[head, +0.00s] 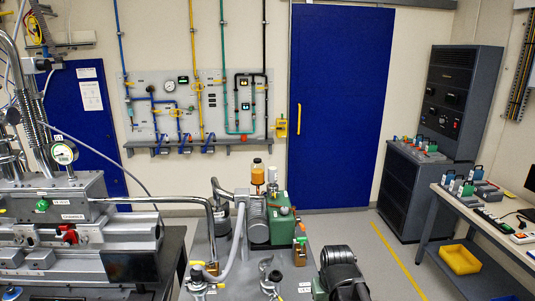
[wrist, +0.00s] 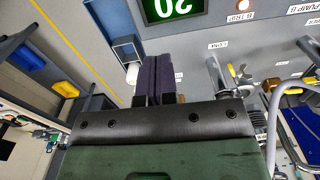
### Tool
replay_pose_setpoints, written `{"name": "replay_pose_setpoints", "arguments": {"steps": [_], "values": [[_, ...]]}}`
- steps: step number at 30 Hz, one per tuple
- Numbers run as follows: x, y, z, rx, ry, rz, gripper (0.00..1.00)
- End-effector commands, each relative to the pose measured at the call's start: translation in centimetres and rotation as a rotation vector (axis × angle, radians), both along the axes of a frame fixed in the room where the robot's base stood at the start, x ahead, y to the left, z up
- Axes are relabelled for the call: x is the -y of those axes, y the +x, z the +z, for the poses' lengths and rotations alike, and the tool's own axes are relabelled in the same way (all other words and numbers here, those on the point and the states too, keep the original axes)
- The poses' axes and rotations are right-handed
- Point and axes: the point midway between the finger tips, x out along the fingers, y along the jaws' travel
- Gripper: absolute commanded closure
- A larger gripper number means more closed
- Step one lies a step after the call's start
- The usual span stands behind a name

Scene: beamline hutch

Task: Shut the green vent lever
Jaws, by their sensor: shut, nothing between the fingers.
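In the head view, a small green handle (head: 300,240) sits on a brass valve at the right end of the green pump. A green knob (head: 42,205) is on the grey chamber block at the left. I cannot tell which of them is the vent lever, or how it is turned. My gripper's two dark fingers (wrist: 158,78) are side by side, shut and empty, in the wrist view. They are above a grey panel, near a green number display (wrist: 172,8). No green lever is seen clearly in the wrist view. My dark arm shows at the lower right of the pump bench in the head view.
A red handle (head: 70,237) is on the chamber front. An amber bottle (head: 258,172) stands up behind the green pump (head: 280,222). A hose and a bent metal pipe cross the bench's left side. Yellow-handled valves (wrist: 272,85) are right of my fingers. Floor before the blue door is clear.

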Motion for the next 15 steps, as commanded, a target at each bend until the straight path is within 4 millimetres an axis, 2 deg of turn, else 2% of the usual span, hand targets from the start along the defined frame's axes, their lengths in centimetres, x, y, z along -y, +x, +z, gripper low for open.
{"name": "replay_pose_setpoints", "arguments": {"steps": [1, 3, 6, 10, 11, 13, 14, 15], "values": [[0.2, -3.9, -2.8, -0.014, -0.001, -0.030, 1.00], [0.3, -6.4, -4.2, -0.019, -0.002, -0.033, 1.00], [0.4, -6.2, -4.8, -0.018, -0.002, -0.034, 1.00], [0.4, -6.0, -3.9, -0.017, -0.001, -0.031, 1.00], [0.3, -5.3, -3.6, -0.016, -0.001, -0.030, 1.00], [0.2, -1.8, -2.9, -0.002, 0.001, -0.023, 1.00], [0.0, 0.3, -2.7, 0.025, 0.004, 0.004, 1.00], [-0.2, 3.8, -2.3, 0.081, 0.004, 0.088, 1.00]]}}
